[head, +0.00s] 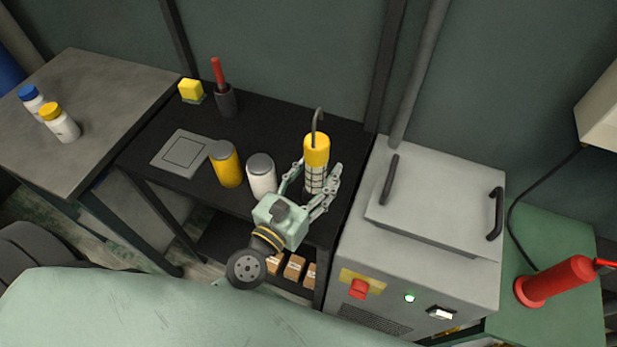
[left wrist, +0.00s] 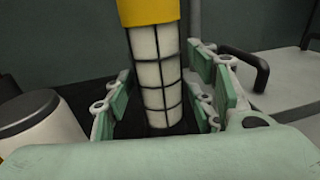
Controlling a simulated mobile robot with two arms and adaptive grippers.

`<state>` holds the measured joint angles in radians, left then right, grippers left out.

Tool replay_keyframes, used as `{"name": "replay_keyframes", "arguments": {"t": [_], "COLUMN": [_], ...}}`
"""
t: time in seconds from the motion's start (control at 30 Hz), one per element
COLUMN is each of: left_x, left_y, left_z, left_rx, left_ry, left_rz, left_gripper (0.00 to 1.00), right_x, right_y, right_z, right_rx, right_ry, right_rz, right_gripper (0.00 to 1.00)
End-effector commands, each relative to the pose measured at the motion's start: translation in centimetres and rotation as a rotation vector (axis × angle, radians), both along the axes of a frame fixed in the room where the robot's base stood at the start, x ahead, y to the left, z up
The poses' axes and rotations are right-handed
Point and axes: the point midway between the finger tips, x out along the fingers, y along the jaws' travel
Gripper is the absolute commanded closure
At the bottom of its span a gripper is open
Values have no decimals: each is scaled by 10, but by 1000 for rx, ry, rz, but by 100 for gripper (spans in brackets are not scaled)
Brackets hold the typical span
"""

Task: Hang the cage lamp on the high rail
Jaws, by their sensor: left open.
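The cage lamp (head: 316,152) stands upright on the black shelf table, with a yellow top, a grey hook above it and a white caged body. In the left wrist view the lamp's caged body (left wrist: 156,75) is between the fingers, its hook out of frame. My left gripper (head: 314,184) is open, with one finger on each side of the lamp's lower body. In the left wrist view a gap shows between the lamp and the finger pads. My right gripper is not in view. I cannot make out the high rail for certain.
A white canister (head: 262,176) stands close left of my left gripper, a yellow canister (head: 226,164) beyond it. The black table (head: 262,118) also holds a grey plate (head: 181,153), a cup with a red-handled tool (head: 226,98) and a yellow block (head: 191,90). A grey machine (head: 430,215) stands close right.

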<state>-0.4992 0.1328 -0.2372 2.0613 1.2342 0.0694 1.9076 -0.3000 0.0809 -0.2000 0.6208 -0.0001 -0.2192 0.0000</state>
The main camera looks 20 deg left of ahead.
Motion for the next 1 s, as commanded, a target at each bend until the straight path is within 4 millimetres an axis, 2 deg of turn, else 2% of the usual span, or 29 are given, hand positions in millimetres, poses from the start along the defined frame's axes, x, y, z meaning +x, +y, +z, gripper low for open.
{"name": "replay_keyframes", "arguments": {"t": [0.03,0.17,0.6,0.8,1.0], "left_x": [0,-17,-97,-114,-118], "left_y": [0,3,19,23,24], "left_z": [4,-2,-3,0,3], "left_rx": [0,2,4,1,-1], "left_ry": [0,3,2,1,-1], "left_rz": [0,-1,-4,-2,0], "left_gripper": [48,48,48,48,48], "right_x": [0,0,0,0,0], "right_y": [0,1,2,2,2], "right_z": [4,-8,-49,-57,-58], "right_rx": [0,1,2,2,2], "right_ry": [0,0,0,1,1], "right_rz": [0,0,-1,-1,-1], "right_gripper": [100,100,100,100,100]}}
